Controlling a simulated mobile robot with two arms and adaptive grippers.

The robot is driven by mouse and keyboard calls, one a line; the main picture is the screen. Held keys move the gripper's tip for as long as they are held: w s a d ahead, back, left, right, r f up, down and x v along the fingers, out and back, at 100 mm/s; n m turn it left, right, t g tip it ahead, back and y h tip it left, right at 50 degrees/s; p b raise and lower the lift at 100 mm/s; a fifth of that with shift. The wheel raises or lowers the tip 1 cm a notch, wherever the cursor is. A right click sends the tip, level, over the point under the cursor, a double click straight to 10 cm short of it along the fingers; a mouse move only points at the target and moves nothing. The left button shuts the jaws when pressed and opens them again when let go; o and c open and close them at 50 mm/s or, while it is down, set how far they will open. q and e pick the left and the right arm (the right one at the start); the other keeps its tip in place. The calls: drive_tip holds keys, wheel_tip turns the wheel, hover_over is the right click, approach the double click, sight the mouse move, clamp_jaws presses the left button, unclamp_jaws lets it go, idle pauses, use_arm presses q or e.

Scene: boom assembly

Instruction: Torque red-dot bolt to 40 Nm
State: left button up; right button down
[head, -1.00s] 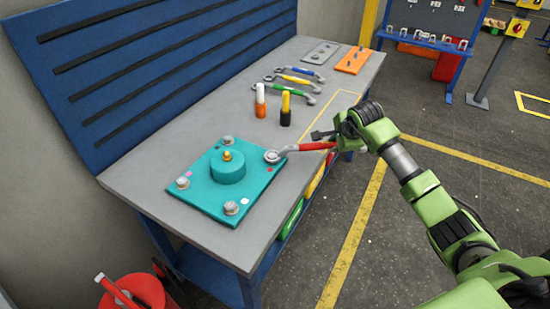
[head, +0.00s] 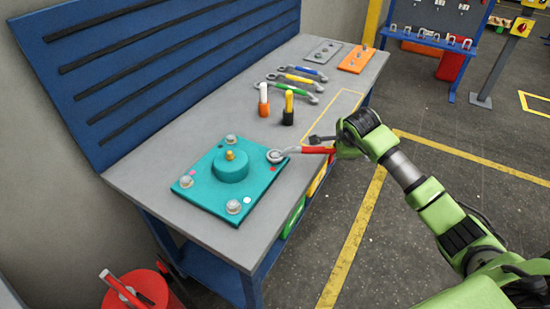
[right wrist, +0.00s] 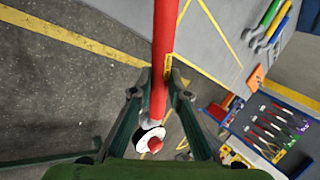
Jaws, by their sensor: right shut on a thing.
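The teal plate (head: 205,200) lies on the bench with a round hub in its middle and a bolt near each corner. The red-handled wrench (head: 312,150) has its ring head (head: 276,157) at the plate's right corner bolt, which the head hides. My right gripper (head: 336,146) is shut on the wrench's handle, out past the bench's front edge. In the right wrist view the red handle (right wrist: 165,40) runs up between the fingers (right wrist: 162,82). My left gripper is not in view.
Blue, yellow and green wrenches (head: 290,92) lie farther back on the bench (head: 215,105). A white-orange marker (head: 264,105) and a yellow-black marker (head: 288,112) stand nearer. An orange plate (head: 357,60) lies at the far end. A red bin (head: 140,290) stands at lower left.

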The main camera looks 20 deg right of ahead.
drive_tip(key=shift+r, duration=0.15)
drive_tip(key=shift+s+a+m+h+p, duration=0.2)
drive_tip(key=shift+s+a+m, duration=0.15)
drive_tip(key=shift+s, duration=0.25)
drive_tip(key=shift+s+a+m+h+p, duration=0.2)
drive_tip(key=shift+s+m, duration=0.25)
drive_tip(key=shift+s, duration=0.15)
drive_tip(key=shift+s+a+m+g+h, duration=0.25)
drive_tip(key=shift+s+a+m, duration=0.15)
drive_tip(key=shift+s, duration=0.2)
drive_tip(key=shift+s+a+m+g+h, duration=0.15)
drive_tip(key=shift+s+a+m+h, duration=0.1)
drive_tip(key=shift+s+a+m, duration=0.25)
drive_tip(key=shift+d, duration=0.15)
drive_tip(key=shift+s+a+m+g+h+b, duration=0.3)
drive_tip(key=shift+s+a+m+g+b, duration=0.1)
drive_tip(key=shift+s+a+m+b, duration=0.55)
